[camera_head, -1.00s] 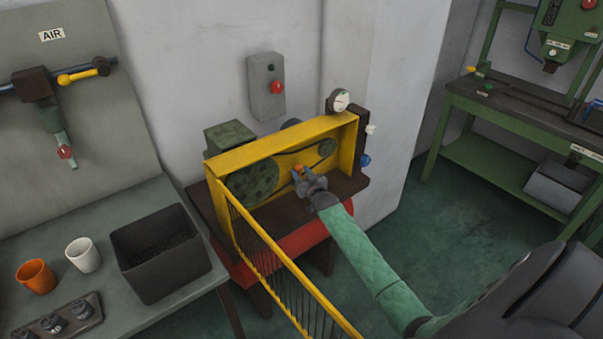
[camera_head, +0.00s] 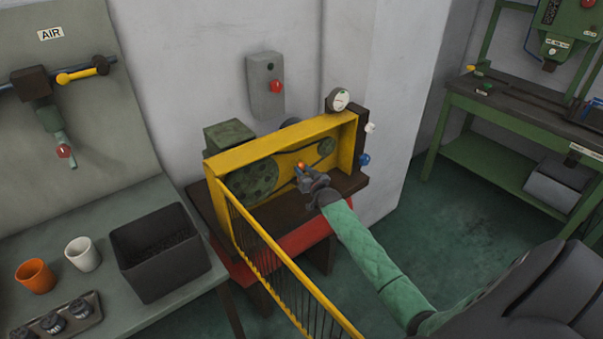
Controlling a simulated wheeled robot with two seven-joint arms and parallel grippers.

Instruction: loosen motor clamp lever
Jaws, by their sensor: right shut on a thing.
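My right gripper (camera_head: 304,174) reaches in from the lower right to the open front of the yellow belt guard (camera_head: 250,154). It is shut on a small lever with an orange-red end (camera_head: 301,165), which I take to be the motor clamp lever; the gripper hides most of it. Behind it are a large dark green pulley (camera_head: 252,182), a smaller pulley (camera_head: 326,147) and a black belt. My left gripper is not in the picture.
A yellow barred guard door (camera_head: 285,272) swings out to the left of my right arm. A grey switch box (camera_head: 264,88) with a red button is on the wall. A dark bin (camera_head: 160,265) and two cups stand on the left bench. A green bench (camera_head: 480,155) stands at right.

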